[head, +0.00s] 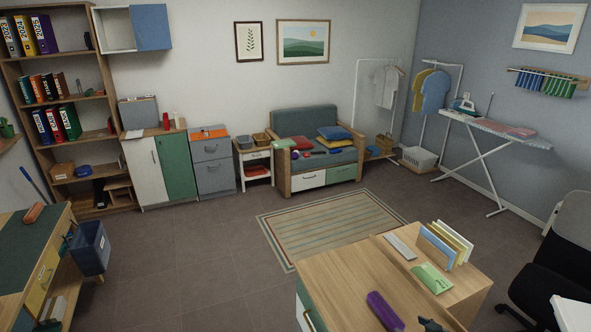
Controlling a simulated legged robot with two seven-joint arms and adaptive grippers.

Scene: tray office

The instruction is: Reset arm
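Neither of my grippers can be made out in the head view, and no arm of mine clearly shows. A small dark item (430,325) sits at the bottom edge, over the front of the wooden desk (335,280). It is cut off by the frame, and I cannot tell what it is. A purple case-like object (384,311) lies to its left on the desk. A green packet (432,279), a light grey keyboard-like bar (400,246) and upright folders (446,244) are also on the desk.
A striped rug (325,225) and open floor lie beyond the desk. A black chair (555,265) stands at right, a workbench (35,255) with a blue bin (90,248) at left. Shelves (70,110), cabinets, an armchair (320,160) and an ironing board (500,132) line the walls.

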